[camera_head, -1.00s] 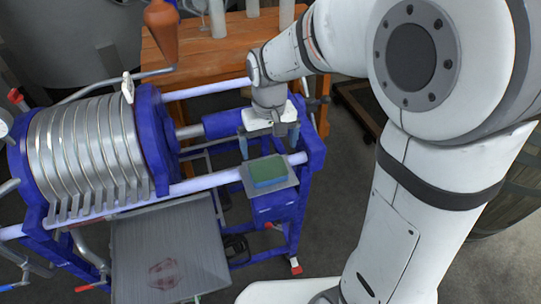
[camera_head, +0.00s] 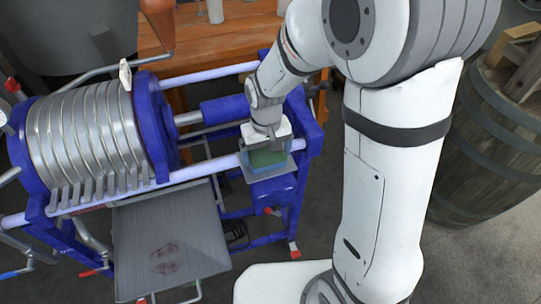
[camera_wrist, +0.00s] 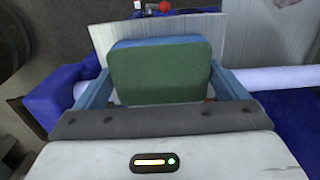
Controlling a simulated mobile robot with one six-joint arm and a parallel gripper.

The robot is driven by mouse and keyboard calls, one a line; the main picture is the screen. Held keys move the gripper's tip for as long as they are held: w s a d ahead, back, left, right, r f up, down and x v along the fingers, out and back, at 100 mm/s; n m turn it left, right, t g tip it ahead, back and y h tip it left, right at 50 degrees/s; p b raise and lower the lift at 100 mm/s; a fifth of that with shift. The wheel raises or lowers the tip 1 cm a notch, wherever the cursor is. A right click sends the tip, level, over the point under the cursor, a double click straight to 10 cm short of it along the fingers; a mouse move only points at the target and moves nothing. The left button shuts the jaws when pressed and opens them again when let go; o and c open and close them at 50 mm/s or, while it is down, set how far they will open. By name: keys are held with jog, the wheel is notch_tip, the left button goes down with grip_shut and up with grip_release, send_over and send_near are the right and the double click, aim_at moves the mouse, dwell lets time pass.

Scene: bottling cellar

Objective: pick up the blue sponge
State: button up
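The sponge, green on top with a blue lower layer (camera_head: 267,158), lies on a small grey plate (camera_head: 250,177) at the right end of the blue filter press. In the wrist view the sponge (camera_wrist: 160,75) fills the middle, its blue side toward the far edge of the plate (camera_wrist: 103,38). My gripper (camera_head: 267,166) is directly above it, pointing down. Its blue-grey fingers are spread wide, one on each side of the sponge (camera_wrist: 163,66). Whether the fingertips touch the sponge's sides cannot be told.
The press's ribbed drum (camera_head: 88,140) stands at left, with pale rails (camera_head: 205,170) running to the frame. A grey tray (camera_head: 170,240) sits in front. A wooden table (camera_head: 185,38) is behind, and a barrel (camera_head: 490,150) stands at right.

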aim_at(267, 153)
jog(key=c, duration=0.7)
jog(key=shift+o, duration=0.2)
jog(key=shift+r, duration=0.1)
notch_tip(267, 153, up, 10)
jog(key=shift+b, duration=0.3)
jog(key=o, duration=0.4)
jog(key=shift+c, duration=1.3)
